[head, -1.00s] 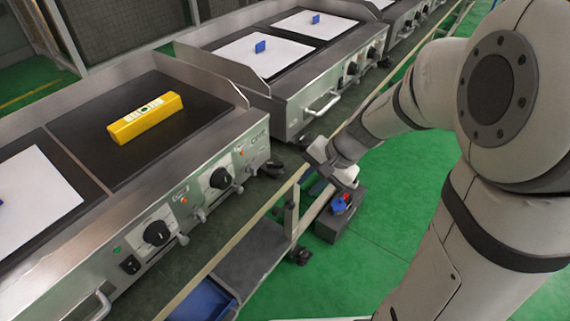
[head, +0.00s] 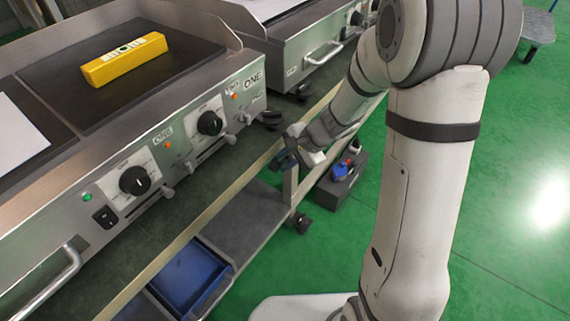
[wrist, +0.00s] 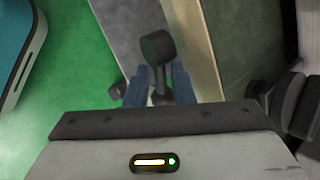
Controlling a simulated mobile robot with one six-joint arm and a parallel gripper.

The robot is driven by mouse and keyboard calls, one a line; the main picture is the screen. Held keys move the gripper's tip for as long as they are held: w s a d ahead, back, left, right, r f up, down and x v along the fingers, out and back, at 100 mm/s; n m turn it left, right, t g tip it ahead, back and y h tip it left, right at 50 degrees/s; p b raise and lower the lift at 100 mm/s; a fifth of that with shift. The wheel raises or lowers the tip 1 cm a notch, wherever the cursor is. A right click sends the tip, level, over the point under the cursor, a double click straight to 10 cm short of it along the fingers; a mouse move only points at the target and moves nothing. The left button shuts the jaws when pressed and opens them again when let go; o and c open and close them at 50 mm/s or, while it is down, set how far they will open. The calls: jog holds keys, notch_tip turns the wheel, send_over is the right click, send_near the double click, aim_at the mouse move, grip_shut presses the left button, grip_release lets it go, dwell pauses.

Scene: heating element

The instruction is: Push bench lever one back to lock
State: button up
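In the wrist view, a dark lever with a round knob (wrist: 157,47) and a narrow stem stands between the two blue fingers of my gripper (wrist: 159,88). The fingers are apart, one on each side of the stem; whether either touches it I cannot tell. In the head view, my gripper (head: 285,158) is low beside the bench's front edge, near a bench leg (head: 290,190). The lever is not clear there, as my gripper and arm cover that area.
The bench (head: 215,195) carries steel griddles with black knobs (head: 134,181) and a yellow block (head: 125,60). A blue bin (head: 190,277) sits on the lower shelf. A dark box (head: 342,182) stands on the green floor right of the leg. Open floor lies to the right.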

jog(key=shift+a+f, duration=0.2)
grip_shut()
dwell(0.4)
